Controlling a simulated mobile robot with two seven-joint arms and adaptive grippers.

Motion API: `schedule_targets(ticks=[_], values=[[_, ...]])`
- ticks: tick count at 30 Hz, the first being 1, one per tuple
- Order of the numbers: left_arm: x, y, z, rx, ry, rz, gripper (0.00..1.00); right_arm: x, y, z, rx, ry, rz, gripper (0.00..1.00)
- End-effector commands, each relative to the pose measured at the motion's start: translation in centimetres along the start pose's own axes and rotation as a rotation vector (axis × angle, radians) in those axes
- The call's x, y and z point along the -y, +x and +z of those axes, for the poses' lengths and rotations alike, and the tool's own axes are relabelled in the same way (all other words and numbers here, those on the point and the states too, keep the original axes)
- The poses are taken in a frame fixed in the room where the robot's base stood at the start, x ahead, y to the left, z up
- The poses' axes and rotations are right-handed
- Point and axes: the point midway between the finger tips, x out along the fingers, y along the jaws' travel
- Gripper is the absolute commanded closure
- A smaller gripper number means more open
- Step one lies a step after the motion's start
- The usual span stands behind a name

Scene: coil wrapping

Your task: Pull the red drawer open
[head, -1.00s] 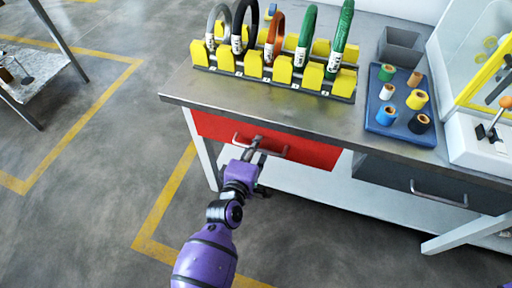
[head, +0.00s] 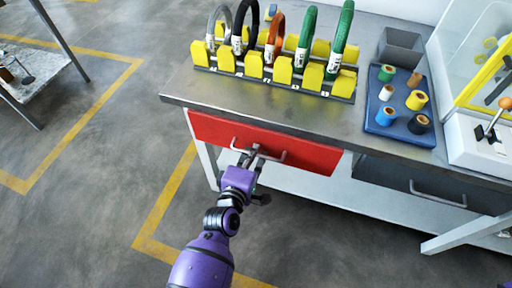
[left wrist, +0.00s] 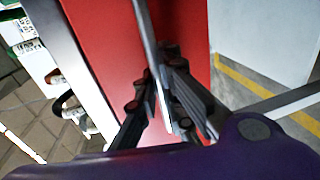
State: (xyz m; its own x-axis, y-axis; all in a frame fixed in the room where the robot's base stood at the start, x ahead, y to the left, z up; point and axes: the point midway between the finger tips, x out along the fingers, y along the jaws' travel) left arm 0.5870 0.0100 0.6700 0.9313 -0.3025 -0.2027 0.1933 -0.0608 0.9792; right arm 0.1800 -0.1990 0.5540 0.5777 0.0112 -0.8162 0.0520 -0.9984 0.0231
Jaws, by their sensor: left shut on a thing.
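The red drawer (head: 305,153) sits under the left part of the metal workbench top. It stands slightly out from the bench, with its front tilted toward me in the head view. Its metal handle (head: 272,158) is a bar across the front. My left gripper (head: 251,155) is shut on the handle, near its left half. In the left wrist view the gripper fingers (left wrist: 172,100) close around the handle bar (left wrist: 150,40) before the red drawer front (left wrist: 105,35).
The workbench (head: 175,92) carries a yellow rack (head: 285,72) with several coils, a blue tray (head: 375,125) of tape rolls and a grey bin (head: 400,48). A grey drawer (head: 395,183) is at the right. The floor left of my arm is clear.

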Motion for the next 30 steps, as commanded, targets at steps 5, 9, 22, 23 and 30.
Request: schedule_targets(ticks=[5,9,22,23,30], values=[[0.9,-4.6,-0.1,0.0,0.002,-0.006,1.0,-0.1,-0.7,-1.1,-0.015,0.0,0.002,0.6],[1.9,-9.2,-0.1,0.001,0.003,-0.007,1.0,-0.3,-1.2,-1.7,-0.022,0.0,0.004,0.6],[5.1,-23.9,0.1,0.004,0.001,-0.008,1.0,-0.5,-1.4,-0.7,-0.002,0.002,0.008,0.6],[5.3,-24.8,0.1,0.004,0.0,-0.007,1.0,-0.5,-1.4,-0.7,-0.001,0.002,0.008,0.6],[6.3,-30.3,0.1,0.003,-0.001,-0.005,1.0,-0.5,-1.3,-0.6,-0.002,0.002,0.008,0.6]])
